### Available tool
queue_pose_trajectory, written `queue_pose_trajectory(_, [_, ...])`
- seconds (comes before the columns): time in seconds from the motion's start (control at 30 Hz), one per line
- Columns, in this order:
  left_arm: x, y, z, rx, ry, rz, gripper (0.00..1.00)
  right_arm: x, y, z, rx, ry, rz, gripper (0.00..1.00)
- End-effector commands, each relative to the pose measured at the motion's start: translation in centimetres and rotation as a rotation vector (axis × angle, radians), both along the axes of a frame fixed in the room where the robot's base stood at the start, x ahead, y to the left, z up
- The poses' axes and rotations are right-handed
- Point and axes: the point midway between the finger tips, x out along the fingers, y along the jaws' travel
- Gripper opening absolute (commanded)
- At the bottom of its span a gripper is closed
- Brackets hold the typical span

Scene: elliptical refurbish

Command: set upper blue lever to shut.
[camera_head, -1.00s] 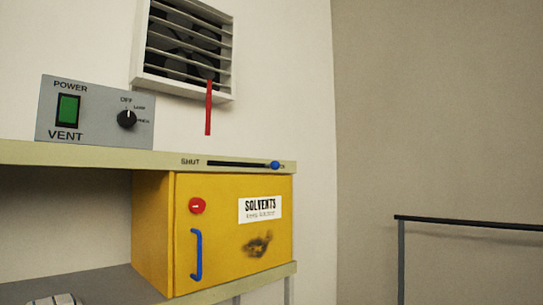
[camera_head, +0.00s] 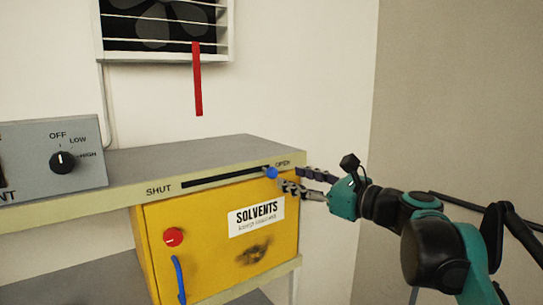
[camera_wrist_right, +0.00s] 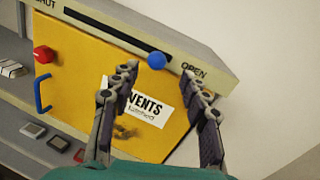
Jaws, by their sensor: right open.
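The upper blue lever is a round blue knob (camera_head: 272,172) at the right end of a dark slot on the shelf's front edge, by the word OPEN. The word SHUT stands at the slot's left end. In the right wrist view the knob (camera_wrist_right: 156,60) lies ahead of and between the two fingers, with a gap to them. My right gripper (camera_head: 290,178) is open at the shelf's right end, its fingers just right of the knob. It also shows in the right wrist view (camera_wrist_right: 165,80). My left gripper is not in view.
Below the slot is a yellow SOLVENTS cabinet (camera_head: 210,215) with a red button (camera_head: 173,237) and a blue handle (camera_head: 180,279). A red strip (camera_head: 198,80) hangs from the vent grille (camera_head: 110,40).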

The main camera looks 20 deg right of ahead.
Motion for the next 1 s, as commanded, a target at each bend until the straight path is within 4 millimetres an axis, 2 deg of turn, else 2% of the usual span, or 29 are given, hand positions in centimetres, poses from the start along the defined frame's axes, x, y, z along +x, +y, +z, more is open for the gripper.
queue_pose_trajectory(0.4, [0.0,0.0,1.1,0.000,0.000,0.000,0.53,5.3,3.4,-0.1,-0.003,0.000,0.004,0.46])
queue_pose_trajectory(0.53, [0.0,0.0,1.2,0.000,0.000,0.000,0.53,6.0,3.8,-0.2,-0.003,0.000,0.003,0.46])
queue_pose_trajectory(0.8, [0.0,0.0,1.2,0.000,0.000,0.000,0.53,6.1,3.9,-0.2,-0.005,0.000,0.002,0.46])
queue_pose_trajectory(0.97, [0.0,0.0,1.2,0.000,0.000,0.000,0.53,6.1,3.9,-0.2,-0.005,0.000,0.002,0.03])
queue_pose_trajectory(1.0, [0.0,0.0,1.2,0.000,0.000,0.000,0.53,6.1,3.9,-0.2,-0.005,0.000,0.002,0.00])
